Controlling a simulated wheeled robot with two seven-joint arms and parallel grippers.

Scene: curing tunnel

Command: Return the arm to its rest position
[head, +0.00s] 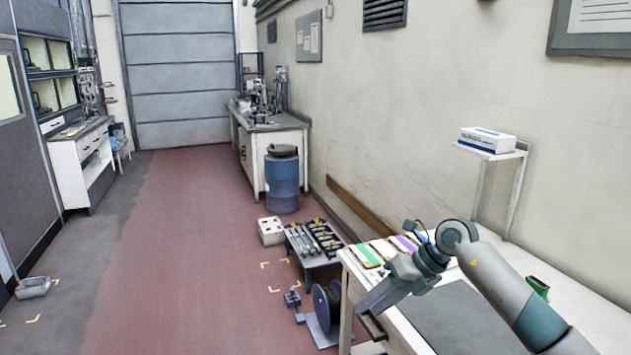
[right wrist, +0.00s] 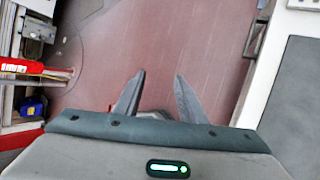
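My right arm (head: 495,280) reaches in from the lower right, over the white bench (head: 590,305) along the wall. My right gripper (head: 368,302) points down and to the left at the bench's left edge. In the right wrist view its two fingers (right wrist: 160,78) stand apart with nothing between them, above the red floor. My left arm and left gripper do not show in either view.
Colored cards (head: 365,255) and a dark mat (head: 455,318) lie on the bench. A small green item (head: 538,288) lies beside my arm. A cable reel (head: 327,305) and a low tool rack (head: 313,242) stand left of the bench. The red floor (head: 185,260) is largely clear.

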